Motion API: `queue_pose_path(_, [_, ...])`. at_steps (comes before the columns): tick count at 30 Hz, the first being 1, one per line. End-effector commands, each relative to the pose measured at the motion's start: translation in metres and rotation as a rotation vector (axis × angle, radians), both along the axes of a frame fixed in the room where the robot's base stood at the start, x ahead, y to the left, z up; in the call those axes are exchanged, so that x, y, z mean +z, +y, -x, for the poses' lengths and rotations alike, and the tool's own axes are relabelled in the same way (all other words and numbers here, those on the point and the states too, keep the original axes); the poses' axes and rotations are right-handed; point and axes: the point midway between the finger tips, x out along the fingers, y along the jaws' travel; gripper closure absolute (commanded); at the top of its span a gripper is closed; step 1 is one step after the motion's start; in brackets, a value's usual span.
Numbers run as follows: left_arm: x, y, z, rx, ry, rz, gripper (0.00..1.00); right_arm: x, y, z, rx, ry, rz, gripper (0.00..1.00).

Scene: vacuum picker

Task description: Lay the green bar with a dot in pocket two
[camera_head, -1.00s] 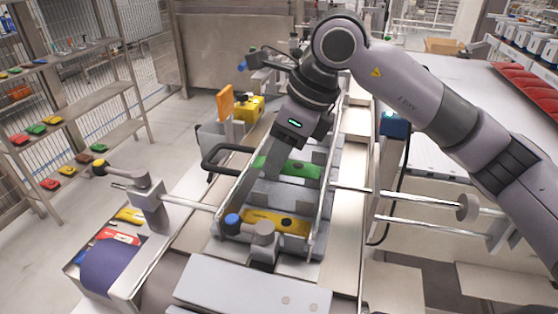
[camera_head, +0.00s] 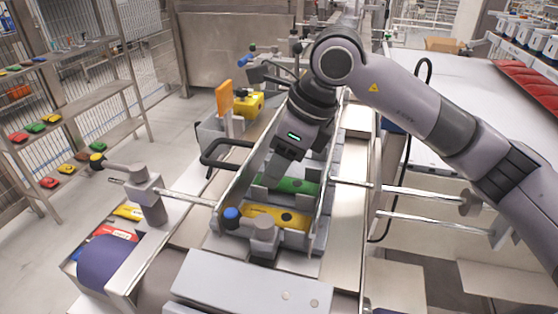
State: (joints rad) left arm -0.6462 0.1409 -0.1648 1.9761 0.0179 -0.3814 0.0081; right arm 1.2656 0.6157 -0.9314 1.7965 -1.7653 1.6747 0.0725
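The green bar (camera_head: 298,186) lies across the grey pocketed tray (camera_head: 315,243), just behind the yellow bar (camera_head: 290,218). A small dark dot shows on the green bar. The yellow bar sits in the nearest pocket and also has a dark mark. My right gripper (camera_head: 272,180) points down at the left part of the green bar, touching or very close to it. Its fingertips are hidden or too small to show whether they are shut on the bar. I cannot tell whether the bar is fully seated. My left gripper is not in view.
A grey clamp with a blue knob (camera_head: 231,214) stands at the tray's near left. Thin metal rails flank the tray. A black handle (camera_head: 222,158) and an orange plate (camera_head: 224,98) stand at left. More coloured bars lie on the shelves (camera_head: 84,113).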

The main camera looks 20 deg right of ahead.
Motion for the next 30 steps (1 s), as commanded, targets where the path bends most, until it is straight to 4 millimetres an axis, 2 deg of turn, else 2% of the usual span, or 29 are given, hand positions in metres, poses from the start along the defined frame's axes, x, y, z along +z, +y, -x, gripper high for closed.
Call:
queue_pose_path(8, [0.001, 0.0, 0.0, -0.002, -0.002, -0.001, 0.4, 0.001, 0.0, 0.0, 0.0, -0.001, 0.0, 0.42])
queue_pose_path(14, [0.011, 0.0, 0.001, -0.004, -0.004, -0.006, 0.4, 0.016, 0.0, 0.0, 0.0, -0.003, -0.003, 0.42])
queue_pose_path(15, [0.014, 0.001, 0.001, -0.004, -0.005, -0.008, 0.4, 0.021, 0.0, 0.0, -0.001, -0.004, -0.003, 0.42])
queue_pose_path(17, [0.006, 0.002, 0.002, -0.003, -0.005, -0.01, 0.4, 0.031, -0.005, 0.002, -0.002, -0.009, -0.004, 0.42])
queue_pose_path(24, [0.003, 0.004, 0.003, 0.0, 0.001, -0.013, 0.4, 0.083, -0.024, 0.015, -0.002, -0.007, -0.002, 0.42])
queue_pose_path(30, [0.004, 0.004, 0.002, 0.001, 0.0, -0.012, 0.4, 0.112, -0.034, 0.022, -0.002, -0.004, -0.001, 0.42])
